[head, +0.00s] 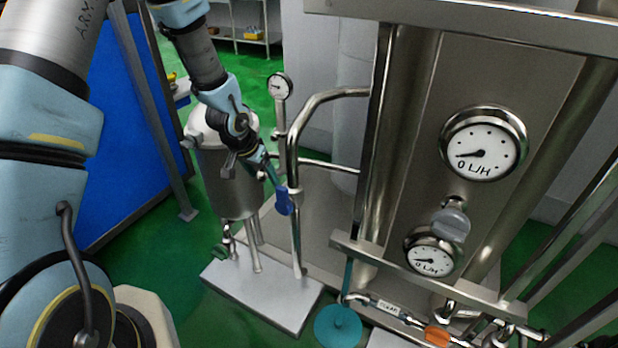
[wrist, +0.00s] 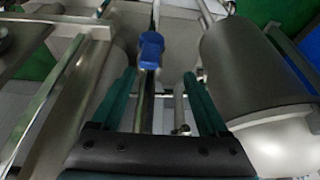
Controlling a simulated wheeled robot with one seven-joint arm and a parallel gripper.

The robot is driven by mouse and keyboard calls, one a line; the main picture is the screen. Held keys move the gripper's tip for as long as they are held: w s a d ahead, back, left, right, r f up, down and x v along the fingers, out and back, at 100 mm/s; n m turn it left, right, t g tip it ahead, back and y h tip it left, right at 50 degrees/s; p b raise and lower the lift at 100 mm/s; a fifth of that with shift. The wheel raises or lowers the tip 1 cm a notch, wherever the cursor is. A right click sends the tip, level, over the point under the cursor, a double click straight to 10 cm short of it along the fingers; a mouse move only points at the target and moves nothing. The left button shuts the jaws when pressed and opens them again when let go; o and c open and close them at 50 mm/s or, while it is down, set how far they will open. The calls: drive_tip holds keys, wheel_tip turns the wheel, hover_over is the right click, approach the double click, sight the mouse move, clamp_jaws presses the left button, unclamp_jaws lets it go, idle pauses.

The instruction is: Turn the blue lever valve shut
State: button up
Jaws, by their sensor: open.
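The blue lever valve (head: 283,201) is on the upright steel pipe beside the steel tank. In the head view its handle points downward, roughly along the pipe with a slight tilt. My gripper (head: 270,174) is just above and left of the lever in the head view. In the wrist view the blue lever (wrist: 151,50) is ahead of the fingertips, nearer the left finger. My gripper's two teal fingers (wrist: 159,78) are wide apart with nothing held between them. I cannot tell whether a finger touches the lever.
The steel tank (head: 228,180) stands close behind my gripper, and shows at right in the wrist view (wrist: 250,70). A small gauge (head: 279,86) tops the pipe. The steel panel with dials (head: 483,144) stands to the right. An orange handle (head: 437,336) is low down.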

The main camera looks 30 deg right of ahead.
sight(281, 189)
drive_tip(key=shift+m, duration=0.3)
drive_tip(key=x, duration=0.4)
drive_tip(key=d+p+x, duration=0.1)
drive_tip(key=x, duration=0.3)
drive_tip(key=s+d+p+x, duration=0.1)
drive_tip(key=x, duration=0.3)
drive_tip(key=shift+d+r, duration=0.15)
drive_tip(key=shift+r, duration=0.1)
drive_tip(key=shift+c, duration=0.3)
clamp_jaws()
idle(0.5)
